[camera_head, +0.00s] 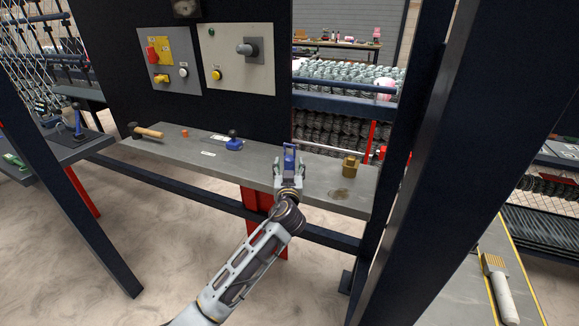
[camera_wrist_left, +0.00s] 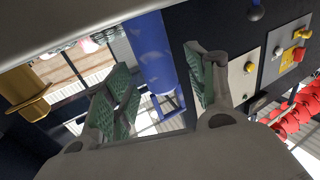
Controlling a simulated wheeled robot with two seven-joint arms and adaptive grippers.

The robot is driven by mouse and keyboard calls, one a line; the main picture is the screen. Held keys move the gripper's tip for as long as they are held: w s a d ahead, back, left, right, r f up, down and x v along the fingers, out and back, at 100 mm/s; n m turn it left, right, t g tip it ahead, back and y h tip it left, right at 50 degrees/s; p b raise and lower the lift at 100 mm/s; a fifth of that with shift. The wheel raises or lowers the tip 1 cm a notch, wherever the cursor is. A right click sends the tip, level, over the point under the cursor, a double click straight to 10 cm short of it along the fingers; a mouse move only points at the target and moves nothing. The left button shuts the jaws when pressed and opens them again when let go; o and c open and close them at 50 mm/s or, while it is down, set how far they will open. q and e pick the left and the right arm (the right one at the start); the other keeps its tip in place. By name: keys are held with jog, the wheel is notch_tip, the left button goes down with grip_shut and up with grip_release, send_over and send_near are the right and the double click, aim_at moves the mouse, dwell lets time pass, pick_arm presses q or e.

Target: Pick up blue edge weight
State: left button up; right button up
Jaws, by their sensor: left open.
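A blue upright piece (camera_head: 289,152), which looks like the blue edge weight, stands at the grey shelf beyond my left gripper (camera_head: 289,166). In the left wrist view, the blue piece (camera_wrist_left: 150,48) shows between the two green-padded fingers of the left gripper (camera_wrist_left: 158,65). The fingers are open, with a visible gap to the blue piece on the left side; I cannot tell whether they touch it. Its lower part is hidden by the gripper in the head view. My right gripper is not in view.
On the grey shelf (camera_head: 325,178) are a brass block (camera_head: 350,166), a blue item with a dark knob (camera_head: 234,144), a small orange piece (camera_head: 185,133) and a wooden-handled hammer (camera_head: 147,131). A dark panel with switches stands behind. A dark post (camera_head: 405,140) bounds the shelf's right end.

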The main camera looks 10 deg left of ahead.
pick_arm(q)
jog(key=shift+w+a+f, duration=0.1)
jog(key=shift+w+a, duration=0.1)
jog(key=shift+w, duration=1.2)
jog(key=shift+c, duration=0.4)
grip_shut()
